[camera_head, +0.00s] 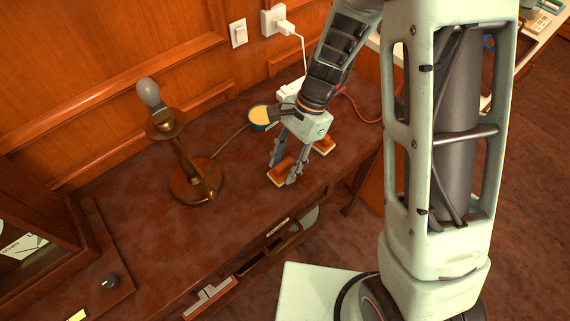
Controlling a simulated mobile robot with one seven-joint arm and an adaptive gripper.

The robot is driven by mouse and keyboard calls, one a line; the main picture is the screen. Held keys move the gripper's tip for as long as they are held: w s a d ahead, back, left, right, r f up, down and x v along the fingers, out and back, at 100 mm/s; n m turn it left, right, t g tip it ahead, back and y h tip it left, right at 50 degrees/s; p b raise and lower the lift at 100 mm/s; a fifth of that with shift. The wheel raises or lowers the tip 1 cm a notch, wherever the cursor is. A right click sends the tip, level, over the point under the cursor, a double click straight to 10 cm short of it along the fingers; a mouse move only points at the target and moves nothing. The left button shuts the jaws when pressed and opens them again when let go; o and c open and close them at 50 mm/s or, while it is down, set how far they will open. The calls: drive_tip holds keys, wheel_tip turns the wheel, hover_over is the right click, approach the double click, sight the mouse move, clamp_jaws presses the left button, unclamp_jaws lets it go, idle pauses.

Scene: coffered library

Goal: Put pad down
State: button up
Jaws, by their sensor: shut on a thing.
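My gripper (284,171) points down over the brown desk top (235,235). Its fingers are shut on an orange-brown pad (281,180) with a pale edge, low at the desk's front right part. Whether the pad touches the desk I cannot tell. A similar orange-brown piece with a pale edge (325,145) shows just behind and right of the fingers. The gripper partly hides the space between, so I cannot tell whether both are one thing.
A brass lamp with a bare bulb (150,93) stands left of my gripper. A round yellow disc with a dark rim (262,117) shows behind the gripper. A red cable (362,114) runs right. An open drawer (212,297) juts out in front. The desk's front middle is clear.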

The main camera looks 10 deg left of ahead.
drive_tip(key=shift+f, duration=0.15)
drive_tip(key=shift+f, duration=0.15)
drive_tip(key=o, duration=1)
drive_tip(key=shift+r, duration=0.25)
drive_tip(key=p+v, duration=0.1)
drive_tip(key=v, duration=1.1)
drive_tip(key=shift+s, duration=0.1)
